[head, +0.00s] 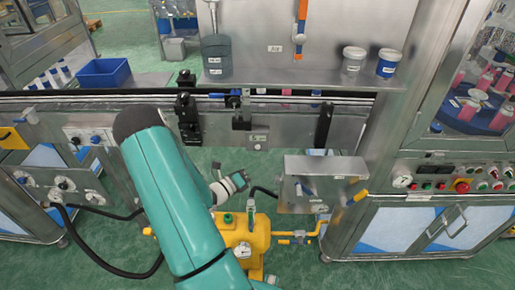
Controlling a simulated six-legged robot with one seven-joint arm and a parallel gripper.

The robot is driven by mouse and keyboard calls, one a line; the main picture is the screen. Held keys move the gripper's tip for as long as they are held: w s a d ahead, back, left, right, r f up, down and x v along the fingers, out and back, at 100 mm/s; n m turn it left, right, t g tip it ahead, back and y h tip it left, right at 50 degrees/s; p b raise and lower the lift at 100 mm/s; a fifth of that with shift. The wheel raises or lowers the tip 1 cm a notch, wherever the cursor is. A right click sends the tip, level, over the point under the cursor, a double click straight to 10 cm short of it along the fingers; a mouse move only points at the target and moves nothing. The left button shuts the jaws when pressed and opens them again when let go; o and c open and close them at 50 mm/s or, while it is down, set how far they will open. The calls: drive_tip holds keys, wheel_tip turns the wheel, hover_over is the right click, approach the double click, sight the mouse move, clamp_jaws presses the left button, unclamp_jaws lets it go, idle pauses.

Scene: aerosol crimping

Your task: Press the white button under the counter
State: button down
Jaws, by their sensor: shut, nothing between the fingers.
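A small pale control plate (258,141) sits on the steel front below the counter, near the picture's middle. It is too small to make out a white button on it clearly. My teal arm reaches in from the bottom and its upper part covers some of the left side. My gripper (241,180) is small in view, below and slightly left of the plate, apart from it. Its fingers look shut and hold nothing visible.
A yellow machine (236,234) with a gauge stands below my gripper, and a steel box (322,184) is to its right. A conveyor rail (340,97) runs above the plate. Black hoses lie at left.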

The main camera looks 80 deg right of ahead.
drive_tip(key=shift+w+d, duration=0.2)
drive_tip(key=shift+d, duration=0.7)
drive_tip(key=shift+w+d, duration=0.25)
drive_tip(key=shift+d, duration=0.7)
drive_tip(key=shift+w+d, duration=0.2)
drive_tip(key=shift+d, duration=0.7)
drive_tip(key=shift+d, duration=0.1)
drive_tip(key=shift+w+d, duration=0.1)
drive_tip(key=shift+d, duration=0.25)
drive_tip(key=shift+w+d, duration=0.1)
drive_tip(key=shift+d, duration=0.3)
idle(0.4)
drive_tip(key=shift+a, duration=0.15)
drive_tip(key=shift+s+a, duration=0.2)
drive_tip(key=shift+a, duration=0.5)
drive_tip(key=a, duration=0.2)
drive_tip(key=s+a, duration=0.1)
drive_tip(key=a, duration=0.2)
idle(0.4)
